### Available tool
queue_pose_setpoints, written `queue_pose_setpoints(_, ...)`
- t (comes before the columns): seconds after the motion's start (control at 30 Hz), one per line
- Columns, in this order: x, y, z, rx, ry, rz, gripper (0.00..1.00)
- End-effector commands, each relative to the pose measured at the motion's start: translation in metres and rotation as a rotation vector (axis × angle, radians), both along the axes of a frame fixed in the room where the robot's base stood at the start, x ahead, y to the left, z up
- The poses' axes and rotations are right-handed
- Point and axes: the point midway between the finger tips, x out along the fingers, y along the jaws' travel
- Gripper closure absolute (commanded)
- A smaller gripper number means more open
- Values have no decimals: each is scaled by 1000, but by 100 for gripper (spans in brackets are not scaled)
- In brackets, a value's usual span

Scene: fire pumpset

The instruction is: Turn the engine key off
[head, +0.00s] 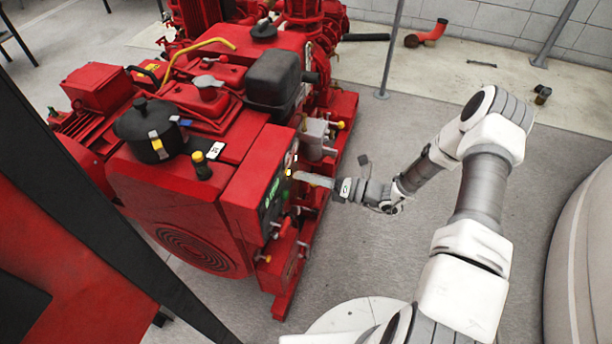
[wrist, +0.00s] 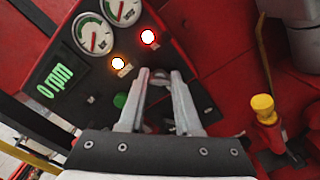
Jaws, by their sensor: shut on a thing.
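The dark control panel (wrist: 80,95) of the red engine fills the upper left of the wrist view. In the head view, the panel (head: 268,208) is on the engine's right-hand face. My gripper (wrist: 160,78) reaches the panel, its two grey fingers closing around the small dark engine key (wrist: 160,73). The key is mostly hidden between the fingertips, so its turn angle cannot be told. In the head view my gripper (head: 300,178) is at the panel and the key cannot be made out.
The panel has two round gauges (wrist: 94,35), a lit orange lamp (wrist: 118,63), a lit red lamp (wrist: 148,36), a green button (wrist: 120,100) and a display (wrist: 55,83) reading 0 rpm. A yellow-topped valve (wrist: 263,105) stands to the right.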

Motion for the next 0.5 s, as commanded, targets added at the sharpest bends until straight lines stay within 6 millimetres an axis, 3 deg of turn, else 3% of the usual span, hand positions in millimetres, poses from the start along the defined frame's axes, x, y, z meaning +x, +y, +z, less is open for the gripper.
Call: queue_pose_setpoints(0.5, 0, 0, 0, -124, -304, -1, 100)
